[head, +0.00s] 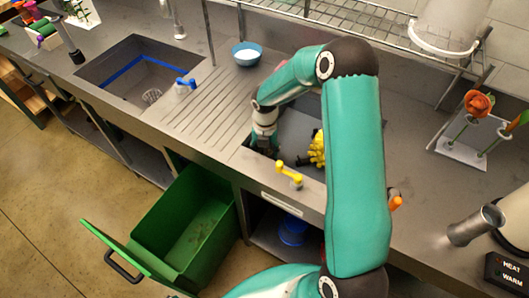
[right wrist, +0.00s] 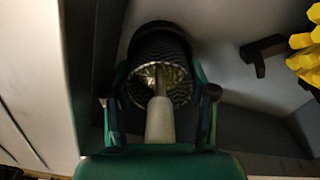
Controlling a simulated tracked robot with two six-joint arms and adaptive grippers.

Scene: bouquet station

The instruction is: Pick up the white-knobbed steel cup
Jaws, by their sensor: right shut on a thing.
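My right gripper (head: 263,142) reaches down into the left side of the right-hand sink in the head view, its fingertips mostly hidden by the sink edge and my wrist. In the right wrist view my right gripper (right wrist: 160,92) is shut with one finger on each side of the steel cup (right wrist: 178,82). The cup has a dimpled, shiny surface, and a pale knob or stem (right wrist: 160,122) points toward the camera. The cup is not visible in the head view. My left gripper is not in view.
A yellow knobbly object (head: 317,148) is in the same sink, with a yellow tap (head: 289,174) at its front edge. A blue bowl (head: 246,54) stands behind the ribbed drainboard. A wire rack (head: 330,20) runs along the back.

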